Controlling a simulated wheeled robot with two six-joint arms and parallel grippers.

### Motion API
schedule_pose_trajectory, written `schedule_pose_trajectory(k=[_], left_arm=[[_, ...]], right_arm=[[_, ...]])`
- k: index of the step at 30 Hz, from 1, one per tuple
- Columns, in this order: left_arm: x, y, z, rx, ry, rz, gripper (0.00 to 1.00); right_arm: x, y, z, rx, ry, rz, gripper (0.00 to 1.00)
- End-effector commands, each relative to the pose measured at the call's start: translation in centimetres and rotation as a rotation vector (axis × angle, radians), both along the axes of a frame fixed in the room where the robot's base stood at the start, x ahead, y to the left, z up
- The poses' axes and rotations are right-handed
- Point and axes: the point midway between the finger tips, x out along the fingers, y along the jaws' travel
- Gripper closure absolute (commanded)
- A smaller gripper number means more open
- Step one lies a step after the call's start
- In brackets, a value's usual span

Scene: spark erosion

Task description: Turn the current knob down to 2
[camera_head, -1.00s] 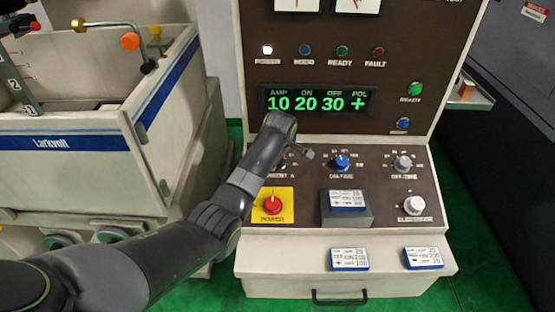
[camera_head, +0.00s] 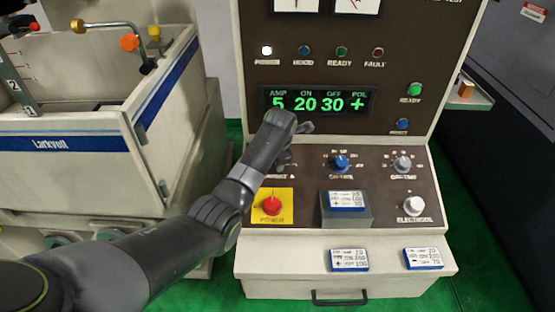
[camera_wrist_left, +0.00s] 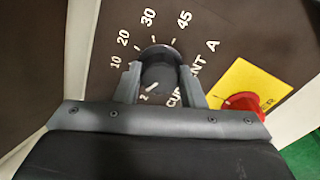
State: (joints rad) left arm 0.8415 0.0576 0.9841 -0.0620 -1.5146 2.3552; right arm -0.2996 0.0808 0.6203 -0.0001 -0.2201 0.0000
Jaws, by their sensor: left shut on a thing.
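The black current knob (camera_wrist_left: 160,68) sits on the dark sloped panel, with 10, 20, 30 and 45 printed around its far side and a 2 near its lower left. Its pale pointer mark slants toward the lower left. My left gripper (camera_wrist_left: 160,80) is shut on the knob, one finger on each side. In the head view my left gripper (camera_head: 286,158) covers the knob and most of its label. The green display (camera_head: 318,102) reads AMP 5, ON 20, OFF 30, POL +.
The red power button (camera_head: 272,205) on its yellow plate sits just below my left wrist. The blue on-time knob (camera_head: 341,163), the grey off-time knob (camera_head: 403,164) and a card block (camera_head: 347,218) lie to the right.

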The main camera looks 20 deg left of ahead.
Motion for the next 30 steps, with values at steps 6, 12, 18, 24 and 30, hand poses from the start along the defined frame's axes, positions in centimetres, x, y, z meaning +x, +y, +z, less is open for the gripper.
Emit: schedule_pose_trajectory(k=[6,12,18,24,30], left_arm=[[-0.01,0.12,-0.1,-0.061,-0.016,0.176,0.87],[-0.02,0.11,-0.12,-0.106,-0.028,0.303,0.87],[-0.03,0.11,-0.14,-0.134,-0.037,0.385,0.87],[-0.05,0.11,-0.17,-0.148,-0.04,0.426,0.87],[-0.08,0.11,-0.2,-0.151,-0.04,0.435,0.87]], right_arm=[[-0.01,-0.02,-0.02,0.0,0.0,0.0,0.64],[-0.02,-0.02,-0.02,0.0,0.0,0.0,0.64],[-0.03,-0.02,-0.02,0.0,0.0,0.0,0.64],[-0.03,-0.01,-0.02,0.0,0.0,0.0,0.64],[-0.04,-0.01,-0.02,0.0,0.0,0.0,0.64]])
